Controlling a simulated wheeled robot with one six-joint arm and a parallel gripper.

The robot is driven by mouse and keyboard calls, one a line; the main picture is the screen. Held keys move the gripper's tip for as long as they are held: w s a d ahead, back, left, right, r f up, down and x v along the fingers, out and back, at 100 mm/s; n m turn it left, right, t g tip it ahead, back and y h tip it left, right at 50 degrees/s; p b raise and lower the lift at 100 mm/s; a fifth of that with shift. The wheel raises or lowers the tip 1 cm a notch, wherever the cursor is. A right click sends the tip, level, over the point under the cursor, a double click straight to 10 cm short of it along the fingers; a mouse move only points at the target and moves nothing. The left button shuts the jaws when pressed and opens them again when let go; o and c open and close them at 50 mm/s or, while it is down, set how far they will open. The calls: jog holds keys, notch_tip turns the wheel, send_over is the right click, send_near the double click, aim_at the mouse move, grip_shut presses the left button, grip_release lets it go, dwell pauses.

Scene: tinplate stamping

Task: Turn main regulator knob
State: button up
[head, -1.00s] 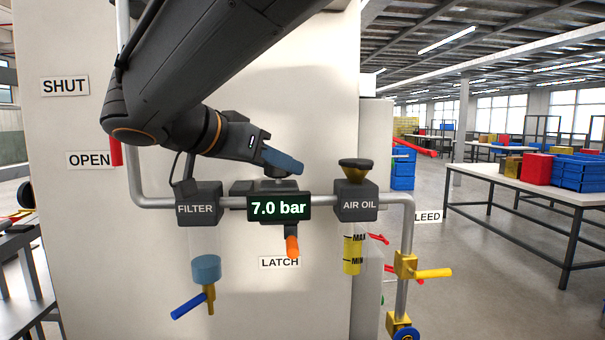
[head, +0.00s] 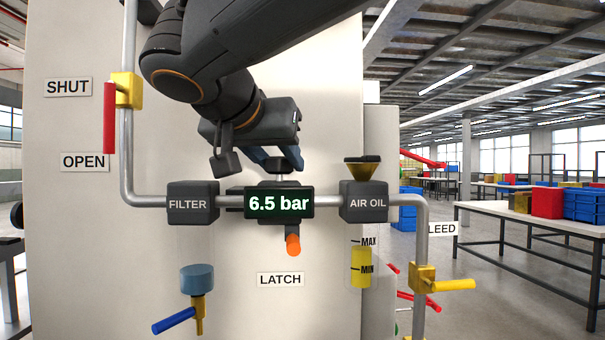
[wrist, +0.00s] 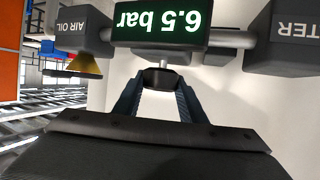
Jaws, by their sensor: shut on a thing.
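The regulator block sits on the pipe behind a green digital display (head: 279,204) that reads 6.5 bar. The dark regulator knob (head: 281,168) is on top of the block. My gripper (head: 279,164) comes down from above and is shut on the knob, with blue-grey fingers on either side of it. In the wrist view the knob (wrist: 159,77) sits between the two fingertips, and the display (wrist: 160,22) appears upside down. The knob is partly hidden by the fingers. An orange latch lever (head: 293,244) hangs below the display, above the LATCH label (head: 280,280).
The FILTER block (head: 192,203) is to the left and the AIR OIL block (head: 363,202) to the right. A red lever (head: 109,118) points down by the OPEN label. A yellow lever (head: 453,285) and a blue lever (head: 175,321) stick out lower down.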

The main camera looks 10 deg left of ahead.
dwell(0.3)
jog(key=o, duration=1.1)
jog(key=shift+c, duration=0.2)
jog(key=v, duration=0.7)
jog(key=shift+s+r+b, duration=0.15)
jog(key=shift+s+b, duration=0.25)
